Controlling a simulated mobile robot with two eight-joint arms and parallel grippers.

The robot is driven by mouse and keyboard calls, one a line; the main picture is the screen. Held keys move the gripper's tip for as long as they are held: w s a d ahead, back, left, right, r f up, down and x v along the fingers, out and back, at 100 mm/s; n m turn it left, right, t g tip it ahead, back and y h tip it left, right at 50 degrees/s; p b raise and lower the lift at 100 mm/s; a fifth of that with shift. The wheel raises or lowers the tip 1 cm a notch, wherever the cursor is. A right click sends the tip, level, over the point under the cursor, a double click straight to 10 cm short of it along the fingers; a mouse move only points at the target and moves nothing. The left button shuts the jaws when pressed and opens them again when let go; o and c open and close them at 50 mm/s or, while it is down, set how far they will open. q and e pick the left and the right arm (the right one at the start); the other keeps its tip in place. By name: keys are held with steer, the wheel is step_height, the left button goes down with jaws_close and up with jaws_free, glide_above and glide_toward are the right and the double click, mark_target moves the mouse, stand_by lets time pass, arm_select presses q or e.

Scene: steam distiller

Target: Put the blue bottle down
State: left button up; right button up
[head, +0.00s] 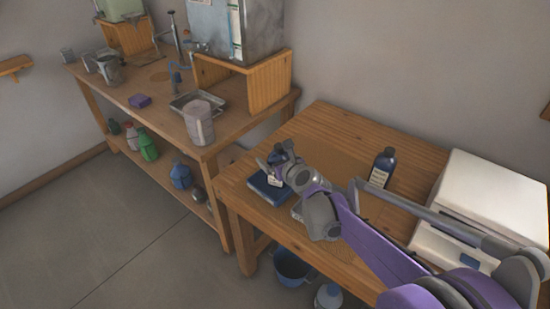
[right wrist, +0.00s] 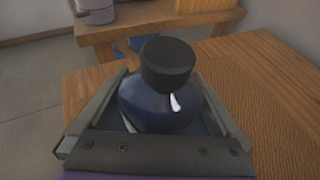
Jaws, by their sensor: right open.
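The dark blue bottle (right wrist: 150,105) with a black cap (right wrist: 167,64) stands upright between the fingers of my right gripper in the right wrist view. In the head view the bottle (head: 281,155) is partly hidden by my right gripper (head: 277,168). The gripper is open around the bottle, one finger on each side. The bottle is at a flat blue pad or scale (head: 262,193) on the near wooden table; its base is hidden, so contact cannot be seen. My left gripper is not in view.
A second dark bottle with a pale label (head: 382,168) stands farther right on the table (head: 335,130). A white box-like device (head: 490,190) is at the right end. A blue bucket (head: 292,268) is below. A workbench (head: 150,112) with a metal jug (head: 199,125) stands left.

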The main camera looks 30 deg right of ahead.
steer(key=p+v, duration=0.3)
steer(key=v, duration=0.9)
steer(key=s+a+f+n+g+y, duration=0.5)
steer(key=s+a+n, duration=0.55)
steer(key=n, duration=0.75)
steer(key=s+a+f+n+g+h, duration=0.1)
steer(key=s+f+n+g+h, duration=0.1)
steer(key=s+n, duration=0.4)
steer(key=s+a+f+n+g+h, duration=0.1)
steer(key=s+f+n, duration=0.4)
steer(key=n, duration=0.8)
steer(key=shift+s+a+f+g+h, duration=0.25)
steer(key=shift+s+a+g+h, duration=0.2)
steer(key=shift+s, duration=0.15)
